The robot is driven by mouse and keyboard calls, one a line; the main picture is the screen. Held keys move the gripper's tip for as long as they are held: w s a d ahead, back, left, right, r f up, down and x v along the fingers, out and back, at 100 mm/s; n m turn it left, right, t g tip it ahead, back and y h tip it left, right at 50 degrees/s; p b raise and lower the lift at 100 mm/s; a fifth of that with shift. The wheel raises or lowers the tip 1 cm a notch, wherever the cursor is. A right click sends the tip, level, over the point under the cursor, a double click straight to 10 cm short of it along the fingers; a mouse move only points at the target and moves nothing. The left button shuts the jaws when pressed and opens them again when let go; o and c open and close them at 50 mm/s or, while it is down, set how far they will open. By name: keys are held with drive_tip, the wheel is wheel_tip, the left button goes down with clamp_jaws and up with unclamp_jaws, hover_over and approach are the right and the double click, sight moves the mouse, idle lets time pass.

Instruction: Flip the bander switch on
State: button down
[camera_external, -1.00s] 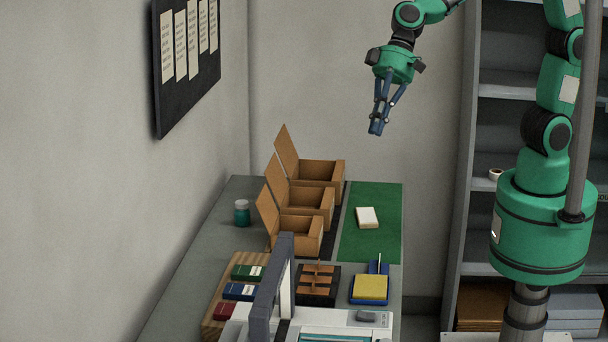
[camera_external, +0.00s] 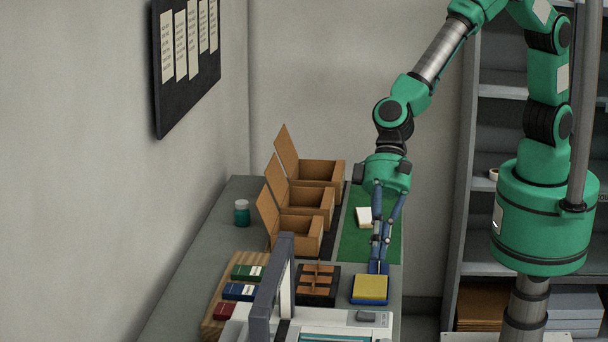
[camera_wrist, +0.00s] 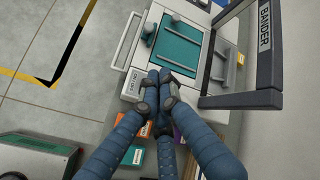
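The bander (camera_external: 345,327) is a pale machine with a dark arch (camera_external: 279,290), at the bottom of the external view. A small grey switch (camera_external: 367,316) sits on its rear right corner. In the wrist view the bander (camera_wrist: 203,20) shows its teal bed and the arch (camera_wrist: 264,50) marked BANDER. A pale label plate (camera_wrist: 132,83), which seems to read ON/OFF, lies just left of my fingertips. The switch itself seems hidden behind my fingers there. My gripper (camera_external: 378,267) has its fingertips together and empty, above and behind the bander, over the yellow pad's far edge.
The yellow pad on a blue tray (camera_external: 370,288) and a dark rack (camera_external: 317,285) stand behind the bander. A white block (camera_external: 363,217) lies on the green mat (camera_external: 390,205). The shelf (camera_external: 460,200) stands right.

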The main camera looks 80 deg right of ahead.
drive_tip(key=shift+s+a+f, duration=0.25)
drive_tip(key=shift+a+f, duration=0.25)
drive_tip(key=shift+a, duration=0.05)
drive_tip(key=shift+s+a+f, duration=0.25)
drive_tip(key=shift+a+f, duration=0.2)
drive_tip(key=shift+a, duration=0.1)
drive_tip(key=shift+f, duration=0.1)
drive_tip(key=b, duration=0.3)
hover_over(370, 320)
drive_tip(key=shift+s+f, duration=0.2)
drive_tip(key=shift+f, duration=3.1)
drive_tip(key=shift+w+f+b, duration=0.25)
drive_tip(key=shift+f+b, duration=0.55)
drive_tip(key=shift+b, duration=0.05)
drive_tip(key=shift+w+f+b, duration=0.2)
drive_tip(key=shift+f+b, duration=0.5)
drive_tip(key=shift+b, duration=0.2)
drive_tip(key=shift+s+r, duration=0.2)
drive_tip(key=shift+r, duration=0.5)
drive_tip(key=shift+r, duration=0.1)
